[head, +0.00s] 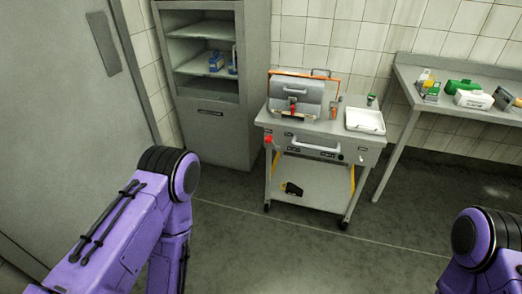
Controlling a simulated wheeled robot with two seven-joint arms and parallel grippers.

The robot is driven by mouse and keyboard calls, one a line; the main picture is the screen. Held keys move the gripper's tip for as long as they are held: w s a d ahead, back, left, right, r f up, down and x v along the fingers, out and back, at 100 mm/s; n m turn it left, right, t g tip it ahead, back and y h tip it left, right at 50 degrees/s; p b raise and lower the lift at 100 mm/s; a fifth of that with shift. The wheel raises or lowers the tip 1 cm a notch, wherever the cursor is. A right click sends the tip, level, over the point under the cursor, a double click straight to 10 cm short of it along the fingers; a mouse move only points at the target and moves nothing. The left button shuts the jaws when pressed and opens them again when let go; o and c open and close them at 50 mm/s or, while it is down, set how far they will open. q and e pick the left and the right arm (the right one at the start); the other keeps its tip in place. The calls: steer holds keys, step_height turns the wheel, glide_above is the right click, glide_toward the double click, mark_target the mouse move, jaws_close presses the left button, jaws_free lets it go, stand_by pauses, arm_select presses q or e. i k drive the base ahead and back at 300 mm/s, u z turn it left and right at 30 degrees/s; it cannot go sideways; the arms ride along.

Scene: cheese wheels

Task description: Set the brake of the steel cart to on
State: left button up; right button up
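The steel cart (350,153) stands in the middle of the head view, against the tiled wall, with a drawer handle on its front. A red knob (268,139) sticks out at its left front corner. A small round knob (340,157) shows at the right of its front. I cannot tell which part is the brake or how it is set. Casters (343,225) show under the legs. Purple links of both my arms show at the lower left and right edges, apart from the cart. Neither gripper is in view.
On the cart are a grey case with an orange frame (304,72) and a white tray (365,120); a black object (292,189) lies on its lower shelf. A grey cabinet (212,125) stands left, a side table (400,78) right. The floor (300,260) in front is clear.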

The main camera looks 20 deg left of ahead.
mark_target(269, 139)
steer(key=u, duration=0.55)
steer(key=i, duration=0.5)
steer(key=u, duration=0.65)
steer(key=i, duration=1.25)
steer(key=z, duration=0.65)
